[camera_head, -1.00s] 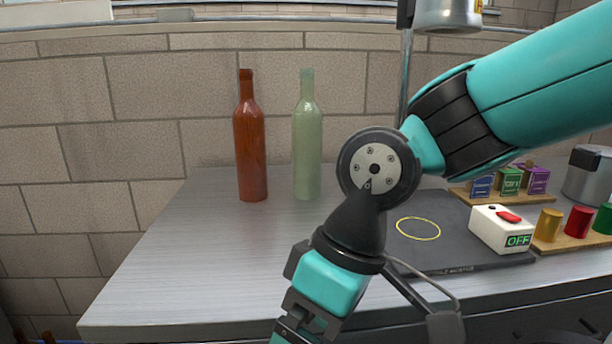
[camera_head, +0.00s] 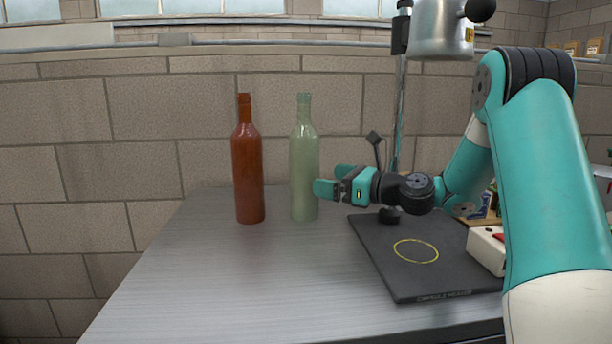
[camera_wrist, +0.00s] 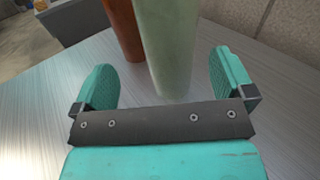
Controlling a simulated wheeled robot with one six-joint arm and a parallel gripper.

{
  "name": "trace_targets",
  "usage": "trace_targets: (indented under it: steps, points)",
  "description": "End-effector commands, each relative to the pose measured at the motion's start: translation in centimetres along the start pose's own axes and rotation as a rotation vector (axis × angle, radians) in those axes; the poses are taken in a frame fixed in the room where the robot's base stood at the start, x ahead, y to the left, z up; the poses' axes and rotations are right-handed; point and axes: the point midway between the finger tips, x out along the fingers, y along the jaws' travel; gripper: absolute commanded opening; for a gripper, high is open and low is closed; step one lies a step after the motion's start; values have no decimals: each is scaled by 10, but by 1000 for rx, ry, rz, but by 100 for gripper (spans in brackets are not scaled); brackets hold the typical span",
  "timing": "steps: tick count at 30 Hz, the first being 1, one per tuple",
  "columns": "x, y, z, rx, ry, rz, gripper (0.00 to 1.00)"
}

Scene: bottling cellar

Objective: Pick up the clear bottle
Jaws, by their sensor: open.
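The clear bottle (camera_head: 304,165) is pale green and see-through. It stands upright on the grey table, right of a red-brown bottle (camera_head: 248,168). My gripper (camera_head: 328,180) is level with its lower half, just to its right, with fingers pointing left toward it. In the wrist view the clear bottle (camera_wrist: 167,45) stands ahead of my open gripper (camera_wrist: 165,78), roughly midway between the two fingers. The jaws hold nothing. I cannot tell whether a fingertip touches the glass. The red-brown bottle (camera_wrist: 124,28) shows behind it, to the left, beyond the fingers.
A black mat (camera_head: 440,272) with a yellow ring (camera_head: 415,251) lies right of the bottles. A white switch box (camera_head: 486,246) is partly hidden by my arm. A metal vessel (camera_head: 441,30) hangs above on a post. The table's left front is clear.

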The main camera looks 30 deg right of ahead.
Motion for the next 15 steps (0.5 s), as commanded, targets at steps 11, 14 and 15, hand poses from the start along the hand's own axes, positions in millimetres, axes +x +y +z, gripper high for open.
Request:
trace_targets:
  steps: [11,14,15]
  points:
    - [34,-7,-3,66,-8,-12,100]
    - [51,-7,-2,65,-9,-12,100]
    - [57,-8,-1,63,-9,-12,100]
